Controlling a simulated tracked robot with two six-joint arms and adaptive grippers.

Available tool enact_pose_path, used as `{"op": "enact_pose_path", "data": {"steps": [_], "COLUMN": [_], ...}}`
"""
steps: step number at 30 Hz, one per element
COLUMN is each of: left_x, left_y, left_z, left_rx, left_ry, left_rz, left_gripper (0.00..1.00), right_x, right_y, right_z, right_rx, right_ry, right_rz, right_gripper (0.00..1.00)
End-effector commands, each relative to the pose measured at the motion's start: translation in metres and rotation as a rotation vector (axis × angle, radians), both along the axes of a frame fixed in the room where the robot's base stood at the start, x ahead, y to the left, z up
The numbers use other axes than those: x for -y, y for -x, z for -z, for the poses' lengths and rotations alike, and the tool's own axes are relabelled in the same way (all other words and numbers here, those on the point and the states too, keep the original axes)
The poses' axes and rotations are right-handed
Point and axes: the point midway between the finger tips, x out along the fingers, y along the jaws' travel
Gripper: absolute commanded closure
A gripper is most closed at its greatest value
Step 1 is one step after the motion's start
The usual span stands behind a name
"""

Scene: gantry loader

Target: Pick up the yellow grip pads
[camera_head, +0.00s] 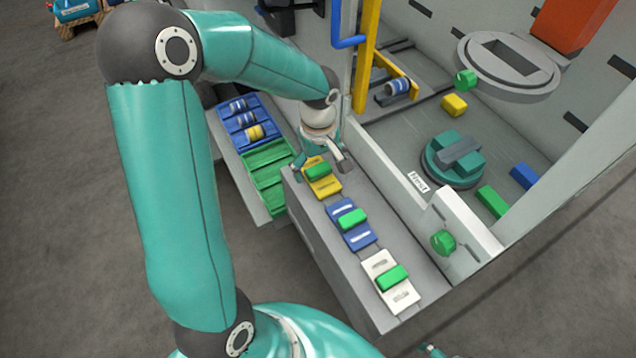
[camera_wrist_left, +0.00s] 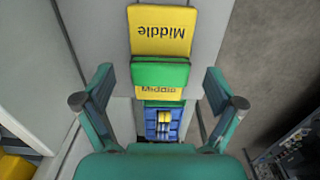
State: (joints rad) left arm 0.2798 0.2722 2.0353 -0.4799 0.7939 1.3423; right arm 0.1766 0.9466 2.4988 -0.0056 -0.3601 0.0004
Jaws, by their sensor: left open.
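The yellow grip pads (camera_head: 325,189) lie at the far end of the grey ledge, with a green block (camera_head: 317,171) across their middle. In the left wrist view the yellow pads (camera_wrist_left: 160,32) show the word "Middle" on both sides of the green block (camera_wrist_left: 160,74). My left gripper (camera_head: 325,168) is over the pads. In the left wrist view its fingers (camera_wrist_left: 160,88) are spread wide, one on each side of the pads, with nothing between them held. A small teal piece at the bottom edge of the head view may be my right gripper (camera_head: 434,351).
Blue pads (camera_head: 360,237) and white pads (camera_head: 404,297), each with a green block, lie nearer on the ledge. Blue (camera_head: 232,128) and green (camera_head: 262,181) trays stand left of it. A low machine wall (camera_head: 385,165) borders the ledge on the right.

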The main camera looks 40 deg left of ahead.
Motion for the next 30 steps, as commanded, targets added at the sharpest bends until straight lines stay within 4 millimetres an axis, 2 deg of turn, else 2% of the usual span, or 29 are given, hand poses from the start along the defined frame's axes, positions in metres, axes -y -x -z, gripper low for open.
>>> {"op": "enact_pose_path", "data": {"steps": [5, 12, 14, 27, 30], "left_x": [0.000, 0.000, 0.000, 0.000, 0.000], "left_y": [0.000, 0.000, 0.000, -0.001, -0.001], "left_z": [0.019, 0.021, 0.021, 0.021, 0.021], "left_rx": [-0.002, 0.001, 0.000, 0.001, 0.001], "left_ry": [0.000, 0.000, 0.000, -0.001, -0.001], "left_rz": [-0.001, -0.001, -0.001, -0.001, 0.000], "left_gripper": [0.06, 0.06, 0.15, 0.88, 1.00], "right_x": [0.000, 0.000, 0.000, 0.000, 0.000], "right_y": [0.000, 0.000, 0.000, 0.000, 0.000], "right_z": [-0.003, -0.003, -0.003, -0.003, -0.003], "right_rx": [0.000, 0.000, 0.000, 0.000, 0.000], "right_ry": [0.000, 0.000, 0.000, 0.000, 0.000], "right_rz": [0.000, 0.000, 0.000, 0.000, 0.000], "right_gripper": [0.07, 0.07, 0.07, 0.07, 0.07]}}
